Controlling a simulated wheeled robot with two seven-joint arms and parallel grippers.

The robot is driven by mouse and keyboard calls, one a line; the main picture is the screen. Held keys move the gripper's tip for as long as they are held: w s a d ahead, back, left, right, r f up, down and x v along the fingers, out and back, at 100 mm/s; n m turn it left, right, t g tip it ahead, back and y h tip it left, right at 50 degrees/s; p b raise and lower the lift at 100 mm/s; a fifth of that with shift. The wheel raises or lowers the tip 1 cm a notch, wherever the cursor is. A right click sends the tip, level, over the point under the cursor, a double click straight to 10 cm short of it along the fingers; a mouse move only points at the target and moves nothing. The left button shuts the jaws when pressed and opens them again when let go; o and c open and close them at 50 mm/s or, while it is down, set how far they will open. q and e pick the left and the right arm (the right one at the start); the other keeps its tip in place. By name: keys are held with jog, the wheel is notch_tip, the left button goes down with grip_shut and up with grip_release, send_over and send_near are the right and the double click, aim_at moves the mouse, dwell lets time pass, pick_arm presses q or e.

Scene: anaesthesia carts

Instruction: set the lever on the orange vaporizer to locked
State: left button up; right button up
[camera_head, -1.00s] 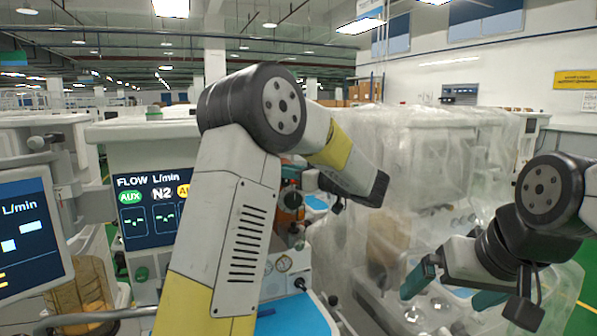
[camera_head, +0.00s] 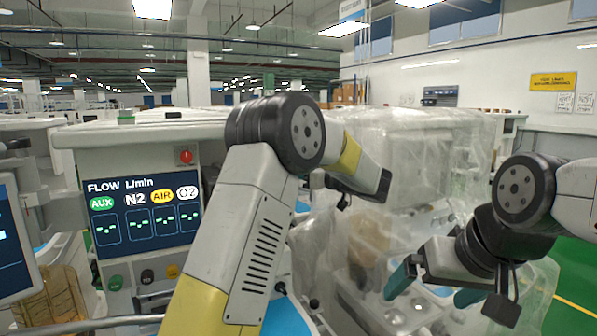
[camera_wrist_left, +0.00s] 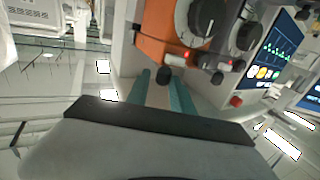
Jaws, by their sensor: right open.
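The orange vaporizer (camera_wrist_left: 158,25) shows in the left wrist view, at the top middle, with a dial (camera_wrist_left: 198,18) and dark knobs on its face. A small bar with white and red ends (camera_wrist_left: 190,60) sits at its lower edge; I cannot tell which lever position this is. My left gripper (camera_wrist_left: 163,78) points at the vaporizer, its teal fingers apart, tips just short of the bar, nothing seen held. In the head view my left arm hides the vaporizer. My right gripper (camera_head: 432,286) is open and empty at the lower right, away from the vaporizer.
A cart with a flow screen (camera_head: 147,215) and a red button (camera_head: 185,156) stands left of my left arm. Another screen (camera_head: 12,240) is at the left edge. Plastic-wrapped equipment (camera_head: 415,145) stands behind my right gripper. Green floor (camera_head: 577,265) is clear at the right.

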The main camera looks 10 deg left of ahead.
pick_arm(q)
jog(key=v, duration=0.7)
jog(key=shift+s+d, duration=0.25)
jog(key=shift+d, duration=0.1)
jog(key=s+a+f+m+g+h, duration=0.3)
jog(key=s+a+h, duration=0.1)
jog(key=s+a, duration=0.35)
jog(key=s+a+f+m+g+h, duration=0.3)
jog(key=s+a+f+m+h, duration=0.1)
jog(key=s+a, duration=0.4)
jog(key=s+d+f+m+t+h, duration=0.1)
jog(key=s+d+m+h, duration=0.2)
jog(key=s, duration=0.5)
jog(key=s+d+f+m+t+h, duration=0.2)
jog(key=s+d+m+h, duration=0.1)
jog(key=s+d+h, duration=0.2)
jog(key=s+h, duration=0.2)
jog(key=s, duration=0.2)
